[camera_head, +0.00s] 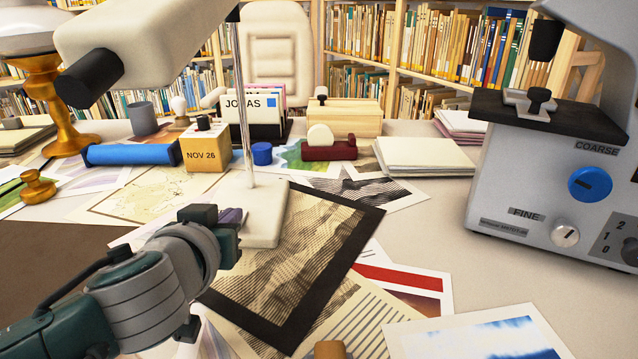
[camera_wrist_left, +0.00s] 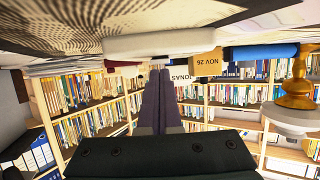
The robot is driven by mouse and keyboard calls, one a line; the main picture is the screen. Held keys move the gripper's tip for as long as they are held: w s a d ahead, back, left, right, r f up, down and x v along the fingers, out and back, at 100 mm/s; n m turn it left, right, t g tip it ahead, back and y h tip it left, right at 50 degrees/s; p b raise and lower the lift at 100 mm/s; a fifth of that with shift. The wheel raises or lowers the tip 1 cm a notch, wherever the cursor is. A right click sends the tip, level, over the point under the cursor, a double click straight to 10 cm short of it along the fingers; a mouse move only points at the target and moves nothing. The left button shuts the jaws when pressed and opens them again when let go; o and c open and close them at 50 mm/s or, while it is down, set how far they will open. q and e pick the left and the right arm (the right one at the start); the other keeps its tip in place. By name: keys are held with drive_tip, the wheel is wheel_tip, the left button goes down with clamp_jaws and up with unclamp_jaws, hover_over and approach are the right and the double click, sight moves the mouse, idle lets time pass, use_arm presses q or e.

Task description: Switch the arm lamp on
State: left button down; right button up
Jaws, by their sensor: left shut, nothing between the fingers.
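The arm lamp has a cream base (camera_head: 268,222) on the desk, a thin metal post (camera_head: 244,110) and a large cream head (camera_head: 150,42) with a black knob-like part (camera_head: 90,78) at upper left. No glow shows on it. My left gripper (camera_head: 232,216) is shut and empty, its dark purple fingers at the left side of the base; I cannot tell whether they touch it. In the left wrist view, upside down, the shut fingers (camera_wrist_left: 160,88) point towards a pale slab (camera_wrist_left: 170,42), which looks like the base. The switch cannot be made out. My right gripper is out of view.
A brass lamp (camera_head: 45,95) is at left, a grey microscope (camera_head: 545,180) at right. Bare desk shows before the microscope.

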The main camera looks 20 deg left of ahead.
use_arm(q)
drive_tip(key=shift+s+f+b, duration=0.1)
drive_tip(key=shift+f+b, duration=0.65)
drive_tip(key=shift+b, duration=0.2)
drive_tip(key=shift+r+p, duration=0.25)
drive_tip(key=shift+p, duration=0.05)
drive_tip(key=shift+r, duration=0.1)
drive_tip(key=shift+r+p, duration=0.45)
drive_tip(key=shift+p, duration=0.05)
drive_tip(key=shift+r, duration=0.25)
drive_tip(key=shift+r, duration=0.1)
